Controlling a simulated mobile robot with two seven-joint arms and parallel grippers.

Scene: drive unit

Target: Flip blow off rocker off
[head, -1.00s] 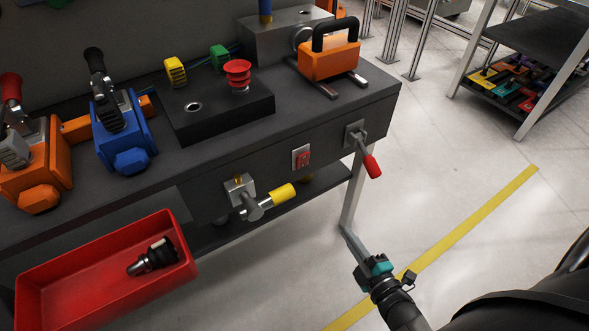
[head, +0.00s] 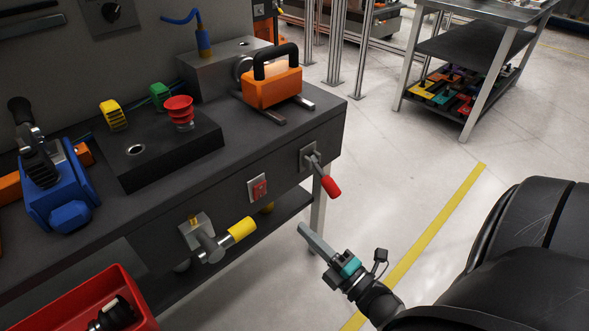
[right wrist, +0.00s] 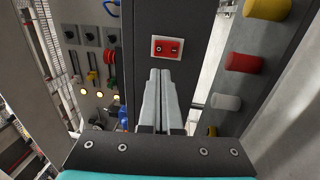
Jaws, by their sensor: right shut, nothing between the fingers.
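The red rocker (head: 258,188) sits in a pale plate on the dark front face of the bench, between the yellow-handled valve and the red-handled lever. In the right wrist view the rocker (right wrist: 167,47) lies straight beyond the fingertips, with light marks on its face. Which side is pressed in, I cannot tell. My right gripper (head: 301,228) is shut and empty, below and to the right of the rocker in the head view. Its fingers (right wrist: 160,73) lie together in the right wrist view, apparently apart from the rocker. My left gripper is not in view.
A yellow-handled valve (head: 240,230) sticks out left of the rocker, and a red-handled lever (head: 330,186) to its right. A red bin (head: 135,292) is at lower left. Several coloured cylinders, one red (right wrist: 245,62), line the wrist view's right side. Open floor lies right of the bench.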

